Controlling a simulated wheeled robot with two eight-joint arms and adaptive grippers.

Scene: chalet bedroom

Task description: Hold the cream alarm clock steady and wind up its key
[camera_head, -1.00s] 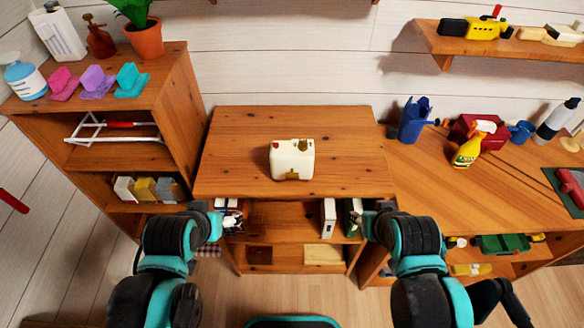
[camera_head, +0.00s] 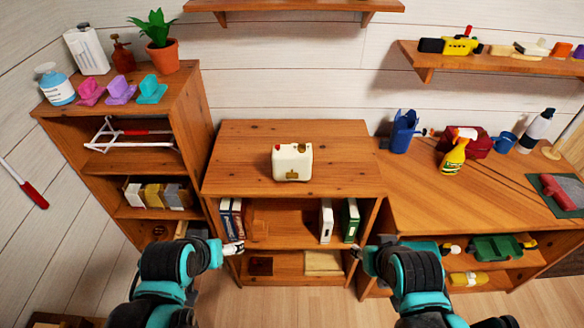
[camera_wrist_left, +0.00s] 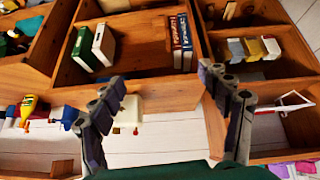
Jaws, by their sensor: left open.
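The cream alarm clock (camera_head: 292,163) stands upright on top of the wooden cabinet in the head view, with a small red part and a brownish part at its top. It also shows in the left wrist view (camera_wrist_left: 127,108), partly hidden behind a finger. My left gripper (camera_head: 235,248) is in front of the cabinet, below its top and left of the clock. In the left wrist view my left gripper (camera_wrist_left: 168,110) has its fingers wide apart and nothing between them. My right gripper (camera_head: 356,252) is in front of the cabinet on the right, too small to read. Neither gripper touches the clock.
The cabinet top (camera_head: 240,150) is clear around the clock. Books (camera_head: 326,220) stand on the shelf below. A taller bookcase (camera_head: 190,110) rises at left. A desk (camera_head: 420,185) with a yellow spray bottle (camera_head: 454,156) adjoins at right. A wall shelf (camera_head: 300,6) hangs above.

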